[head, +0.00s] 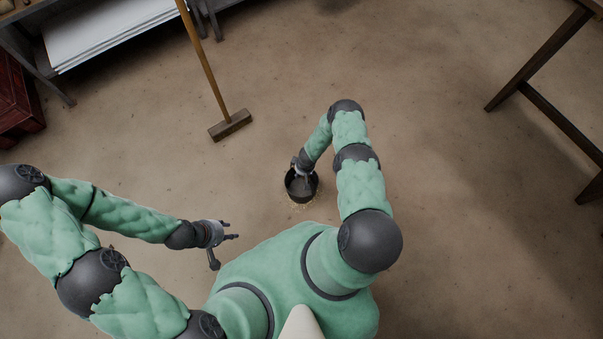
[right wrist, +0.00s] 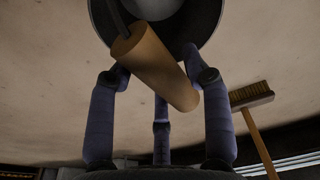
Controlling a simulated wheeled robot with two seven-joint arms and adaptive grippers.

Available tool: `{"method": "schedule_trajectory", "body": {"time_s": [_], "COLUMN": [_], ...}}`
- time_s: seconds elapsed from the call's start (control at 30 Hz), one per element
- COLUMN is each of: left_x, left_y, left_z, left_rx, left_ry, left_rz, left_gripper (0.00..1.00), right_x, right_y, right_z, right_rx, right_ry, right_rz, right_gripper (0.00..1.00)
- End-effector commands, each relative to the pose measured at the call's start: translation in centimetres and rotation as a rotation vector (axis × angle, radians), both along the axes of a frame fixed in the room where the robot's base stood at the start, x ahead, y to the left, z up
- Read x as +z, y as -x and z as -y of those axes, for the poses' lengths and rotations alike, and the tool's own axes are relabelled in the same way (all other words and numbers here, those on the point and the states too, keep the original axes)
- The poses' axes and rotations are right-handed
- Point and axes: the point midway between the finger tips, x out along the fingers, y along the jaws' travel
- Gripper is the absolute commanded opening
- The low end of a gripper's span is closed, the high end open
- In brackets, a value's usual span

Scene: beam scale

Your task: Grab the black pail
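The black pail (head: 302,190) stands on the floor in the head view, below the end of my right arm. My right gripper (head: 300,169) is at the pail's upper edge. In the right wrist view the dark pail (right wrist: 207,22) fills the top, with its tan cylindrical handle grip (right wrist: 155,65) in front of it. The fingers of my right gripper (right wrist: 158,80) are spread on both sides of this grip, whose body partly hides the fingertips; contact is unclear. My left gripper (head: 226,243) is open and empty, left of the pail and apart from it.
A broom (head: 230,125) stands on the floor up and left of the pail. Shelving with white sheets (head: 100,30) and a red cabinet (head: 18,100) are at the left. A wooden table frame (head: 540,58) is at the right. The floor around the pail is clear.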

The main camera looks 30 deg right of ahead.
Motion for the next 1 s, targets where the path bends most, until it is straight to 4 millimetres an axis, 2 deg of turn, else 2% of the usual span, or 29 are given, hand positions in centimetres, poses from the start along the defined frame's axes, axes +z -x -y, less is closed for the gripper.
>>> {"method": "schedule_trajectory", "body": {"time_s": [0.03, 0.1, 0.13, 0.53, 0.8, 1.0], "left_x": [0.0, 0.0, 0.0, 0.2, 1.8, 3.0], "left_y": [0.0, 0.0, 0.0, 0.0, 0.0, 0.0], "left_z": [0.0, 0.0, 0.0, 0.0, 0.0, 0.0], "left_rx": [0.000, 0.000, 0.000, 0.000, 0.000, 0.000], "left_ry": [0.000, 0.000, 0.000, 0.000, 0.000, 0.000], "left_rz": [0.000, 0.000, 0.000, 0.000, 0.000, 0.000], "left_gripper": [0.40, 0.40, 0.40, 0.40, 0.40, 0.40], "right_x": [0.0, 0.0, 0.0, 0.1, 0.8, 3.8], "right_y": [0.0, 0.0, 0.0, 0.0, 0.0, -0.2], "right_z": [0.0, 0.0, 0.0, 0.0, 0.0, 0.2], "right_rx": [0.000, 0.000, 0.000, 0.000, -0.001, 0.000], "right_ry": [0.000, 0.000, 0.000, 0.000, 0.000, 0.002], "right_rz": [0.000, 0.000, 0.000, 0.000, 0.001, 0.001], "right_gripper": [0.24, 0.04, 0.00, 0.00, 0.00, 0.00]}}
